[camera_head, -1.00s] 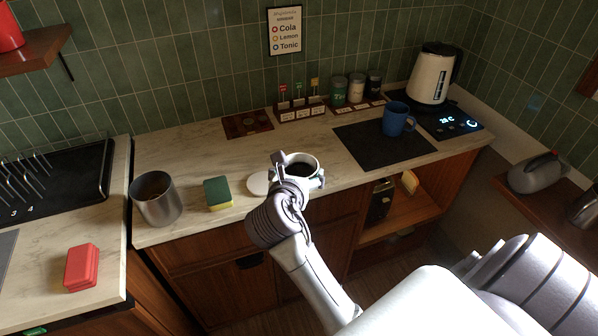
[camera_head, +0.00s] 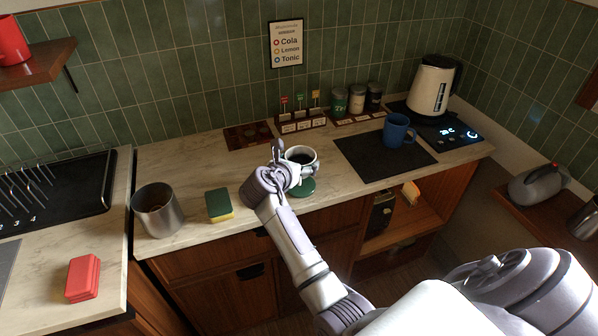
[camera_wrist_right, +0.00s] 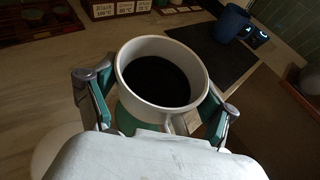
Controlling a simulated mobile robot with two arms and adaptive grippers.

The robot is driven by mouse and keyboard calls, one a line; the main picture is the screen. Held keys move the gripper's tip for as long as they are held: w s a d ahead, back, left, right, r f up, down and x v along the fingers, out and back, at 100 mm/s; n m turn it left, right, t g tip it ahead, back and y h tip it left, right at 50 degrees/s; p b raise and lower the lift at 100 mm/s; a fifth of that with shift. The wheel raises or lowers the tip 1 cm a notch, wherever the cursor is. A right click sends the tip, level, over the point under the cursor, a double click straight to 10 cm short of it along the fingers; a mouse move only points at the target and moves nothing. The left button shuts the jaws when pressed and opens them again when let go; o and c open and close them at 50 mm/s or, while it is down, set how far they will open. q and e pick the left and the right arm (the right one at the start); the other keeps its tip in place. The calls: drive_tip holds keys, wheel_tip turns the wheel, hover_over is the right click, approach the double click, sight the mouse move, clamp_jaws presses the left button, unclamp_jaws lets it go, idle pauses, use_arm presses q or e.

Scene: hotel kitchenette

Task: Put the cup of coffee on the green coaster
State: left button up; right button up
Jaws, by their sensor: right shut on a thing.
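A white cup of dark coffee (camera_head: 302,155) is in my right gripper (camera_head: 287,165), near the counter's front edge. In the right wrist view the cup (camera_wrist_right: 125,72) looks upright, with a finger on each side and its handle toward the wrist. The green coaster (camera_head: 304,188) shows just below the cup in the head view, partly hidden by my gripper. Green also shows under the cup in the wrist view (camera_wrist_right: 126,121). I cannot tell whether the cup touches the coaster. My left gripper is out of view.
A pale round disc (camera_wrist_right: 56,143) lies left of the cup. A green-yellow sponge (camera_head: 219,205) and a metal canister (camera_head: 158,209) stand further left. A blue mug (camera_head: 397,130) stands on a dark mat (camera_head: 365,163) at right, near a kettle (camera_head: 432,84).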

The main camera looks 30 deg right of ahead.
drive_tip(key=shift+w+d+f, duration=0.1)
drive_tip(key=shift+f, duration=1.9)
drive_tip(key=shift+f, duration=0.15)
drive_tip(key=o, duration=1.4)
drive_tip(key=shift+c, duration=0.2)
drive_tip(key=p+v, duration=1)
drive_tip(key=v, duration=0.2)
